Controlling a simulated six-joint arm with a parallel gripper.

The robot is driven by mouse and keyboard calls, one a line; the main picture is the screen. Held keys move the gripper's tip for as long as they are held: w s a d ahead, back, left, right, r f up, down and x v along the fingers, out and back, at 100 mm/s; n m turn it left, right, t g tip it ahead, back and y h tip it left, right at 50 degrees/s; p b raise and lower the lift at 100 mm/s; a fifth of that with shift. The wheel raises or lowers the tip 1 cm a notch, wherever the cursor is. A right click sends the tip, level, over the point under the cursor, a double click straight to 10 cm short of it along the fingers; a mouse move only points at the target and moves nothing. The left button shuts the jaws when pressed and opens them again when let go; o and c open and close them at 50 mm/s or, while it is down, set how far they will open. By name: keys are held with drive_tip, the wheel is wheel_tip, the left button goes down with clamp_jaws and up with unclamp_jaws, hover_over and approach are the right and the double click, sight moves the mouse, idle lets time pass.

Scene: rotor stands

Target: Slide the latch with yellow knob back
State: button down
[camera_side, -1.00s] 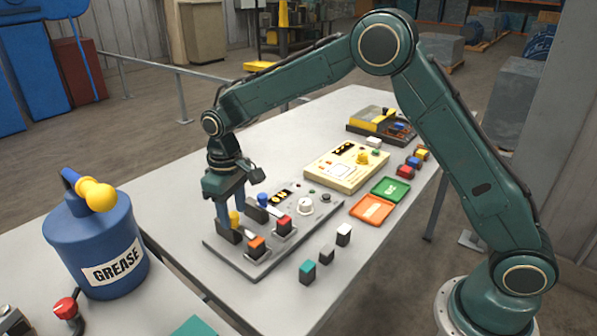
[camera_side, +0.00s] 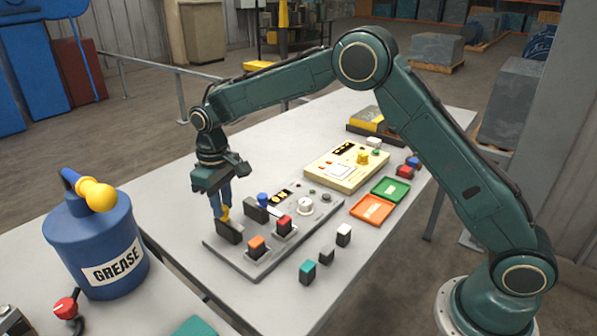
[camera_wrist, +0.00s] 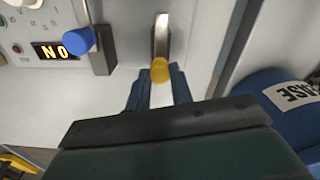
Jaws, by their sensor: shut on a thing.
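The latch with the yellow knob (camera_side: 226,211) sits at the far left part of the grey panel (camera_side: 290,250). In the wrist view the yellow knob (camera_wrist: 160,70) is at the near end of a pale metal slide (camera_wrist: 161,35). My gripper (camera_side: 220,213) points down at the knob, and its blue fingers (camera_wrist: 160,88) stand on either side of it, shut on it. The fingers partly cover the latch in the side view. A second latch with a blue knob (camera_side: 263,199) is beside it on the panel and also shows in the wrist view (camera_wrist: 79,40).
Red (camera_side: 284,222) and orange (camera_side: 257,243) blocks and a white dial (camera_side: 305,206) are on the panel. Loose blocks lie in front, with orange (camera_side: 372,209) and green (camera_side: 390,189) trays to the right. A blue grease can (camera_side: 95,245) stands left.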

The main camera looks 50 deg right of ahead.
drive_tip(key=shift+w+r, duration=0.1)
drive_tip(key=shift+w, duration=0.2)
drive_tip(key=c, duration=1.2)
unclamp_jaws()
wheel_tip(320, 180, up, 14)
drive_tip(key=shift+s, duration=0.1)
